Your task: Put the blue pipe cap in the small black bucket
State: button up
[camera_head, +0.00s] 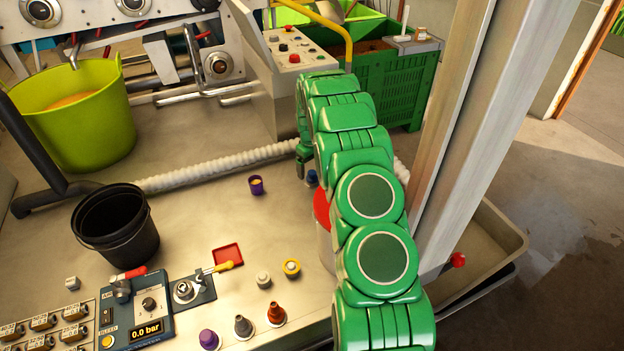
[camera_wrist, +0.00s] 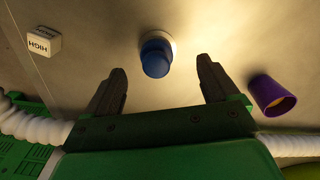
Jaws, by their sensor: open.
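The blue pipe cap (camera_head: 312,178) stands on the metal deck, just beyond a red-topped container and partly hidden by my arm. In the wrist view the blue cap (camera_wrist: 156,57) lies ahead, between the lines of my two fingers, on a pale round base. My gripper (camera_head: 303,165) is open and empty, close to the cap; its spread fingers also show in the wrist view (camera_wrist: 162,72).
The red-topped container (camera_head: 322,208) is beside my arm. A white ribbed hose (camera_head: 215,166) crosses behind. Several coloured caps and a control box (camera_head: 140,310) line the front. Deck between bucket and purple cup is clear.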

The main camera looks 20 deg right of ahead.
aim_at(312, 172)
jog(key=shift+d+f, duration=0.15)
jog(key=shift+f, duration=1.15)
jog(key=shift+d+f, duration=0.1)
jog(key=shift+f, duration=1.2)
jog(key=c, duration=1.3)
jog(key=shift+r, duration=1.8)
jog(key=s+r, duration=0.2)
jog(key=s+a+r, duration=0.1)
jog(key=s+r, duration=0.1)
jog(key=r, duration=0.1)
jog(key=shift+s+a+r, duration=0.15)
jog(key=shift+s+r, duration=0.1)
jog(key=shift+s, duration=0.15)
jog(key=s+a+r, duration=0.1)
jog(key=s+r, duration=0.2)
jog(key=s, duration=0.3)
jog(key=shift+a, duration=0.3)
jog(key=shift+s+a+r, duration=0.2)
jog(key=shift+s+r, duration=0.1)
jog(key=shift+s, duration=0.4)
jog(key=shift+s+a+r, duration=0.2)
jog(key=shift+s+r, duration=0.05)
jog(key=shift+s, duration=0.4)
